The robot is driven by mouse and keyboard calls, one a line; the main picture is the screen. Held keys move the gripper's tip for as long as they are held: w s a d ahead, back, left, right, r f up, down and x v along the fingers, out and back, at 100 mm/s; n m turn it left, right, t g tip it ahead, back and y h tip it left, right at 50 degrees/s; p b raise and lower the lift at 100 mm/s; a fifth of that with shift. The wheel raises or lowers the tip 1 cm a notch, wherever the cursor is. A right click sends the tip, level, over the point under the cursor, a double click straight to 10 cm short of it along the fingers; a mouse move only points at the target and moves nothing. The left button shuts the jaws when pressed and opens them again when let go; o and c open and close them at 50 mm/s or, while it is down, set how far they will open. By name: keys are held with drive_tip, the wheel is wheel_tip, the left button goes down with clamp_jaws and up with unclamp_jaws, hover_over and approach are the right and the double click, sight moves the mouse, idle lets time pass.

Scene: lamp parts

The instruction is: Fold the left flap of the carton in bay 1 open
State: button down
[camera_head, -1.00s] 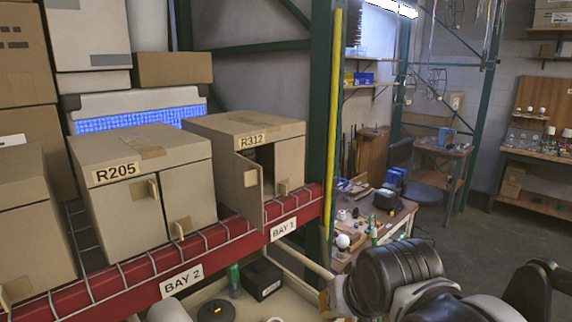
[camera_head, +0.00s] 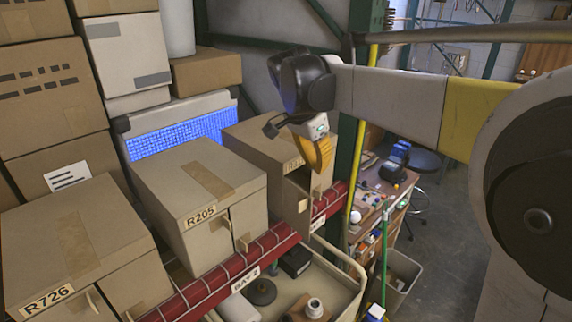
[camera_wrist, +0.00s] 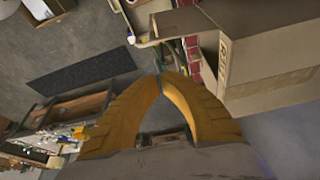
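The brown carton in bay 1 (camera_head: 252,136) stands on the shelf behind the red beam, partly behind my gripper in the head view. Its left flap (camera_head: 294,208) stands ajar, with a dark opening beside it. My gripper (camera_head: 322,166) has yellow fingers pointing down in front of the carton's upper front. In the wrist view the fingertips (camera_wrist: 161,78) meet with nothing visible between them. Contact with the carton cannot be told.
Carton R205 (camera_head: 196,180) stands left of the bay 1 carton, and carton R726 (camera_head: 80,240) farther left. The red beam (camera_head: 270,258) runs along the shelf front. A green post with a yellow strip (camera_head: 356,170) rises just right of the bay. A bin with parts (camera_head: 330,290) sits below.

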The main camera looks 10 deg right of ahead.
drive_tip(key=d+x, duration=0.1)
drive_tip(key=x, duration=0.9)
drive_tip(key=s+a, duration=0.2)
drive_tip(key=a, duration=0.1)
drive_tip(key=s+a+p, duration=0.1)
drive_tip(key=a, duration=0.1)
drive_tip(key=shift+r, duration=0.2)
drive_tip(key=shift+w+d, duration=0.1)
drive_tip(key=shift+d, duration=0.15)
